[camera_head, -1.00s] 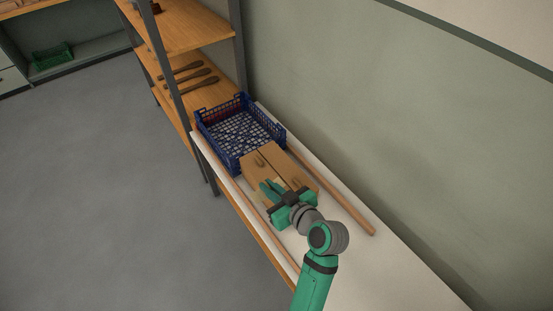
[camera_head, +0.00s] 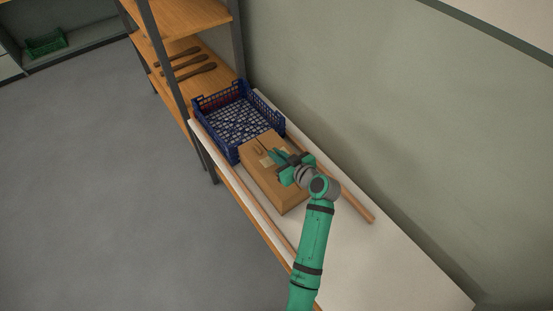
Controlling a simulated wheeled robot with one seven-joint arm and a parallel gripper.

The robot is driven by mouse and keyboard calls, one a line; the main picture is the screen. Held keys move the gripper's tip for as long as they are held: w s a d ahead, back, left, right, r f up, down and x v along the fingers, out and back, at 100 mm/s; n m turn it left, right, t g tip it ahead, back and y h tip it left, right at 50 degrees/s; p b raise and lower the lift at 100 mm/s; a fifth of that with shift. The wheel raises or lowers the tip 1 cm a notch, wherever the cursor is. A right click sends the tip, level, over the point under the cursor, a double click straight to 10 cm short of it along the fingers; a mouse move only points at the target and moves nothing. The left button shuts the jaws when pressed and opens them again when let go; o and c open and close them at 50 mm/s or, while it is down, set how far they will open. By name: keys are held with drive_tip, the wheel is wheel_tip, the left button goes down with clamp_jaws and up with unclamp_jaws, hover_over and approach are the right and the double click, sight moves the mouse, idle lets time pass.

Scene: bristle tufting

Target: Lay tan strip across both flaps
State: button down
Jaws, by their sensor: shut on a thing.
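A brown cardboard box (camera_head: 264,181) stands on the white bench top. Its two top flaps are folded down, with a seam between them. My green gripper (camera_head: 273,156) is over the top of the box, toward its right side. It is shut on the tan strip (camera_head: 266,164), a pale patch showing beside the fingers over the flaps. The fingers and wrist hide part of the strip and the right flap. I cannot tell whether the strip touches both flaps or hangs just above them.
A blue lattice crate (camera_head: 236,119) stands right behind the box. A wooden rail (camera_head: 345,195) runs along the wall side, and another (camera_head: 255,205) along the front edge. Dark tools (camera_head: 186,65) lie on a shelf. The bench nearer me is clear.

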drive_tip(key=shift+w+f, duration=0.25)
drive_tip(key=shift+f, duration=0.1)
drive_tip(key=shift+w+f, duration=0.1)
drive_tip(key=shift+f, duration=1.5)
drive_tip(key=shift+f, duration=0.1)
drive_tip(key=c, duration=1.9)
unclamp_jaws()
drive_tip(key=shift+o, duration=0.2)
drive_tip(key=v, duration=1.2)
drive_tip(key=shift+d, duration=0.1)
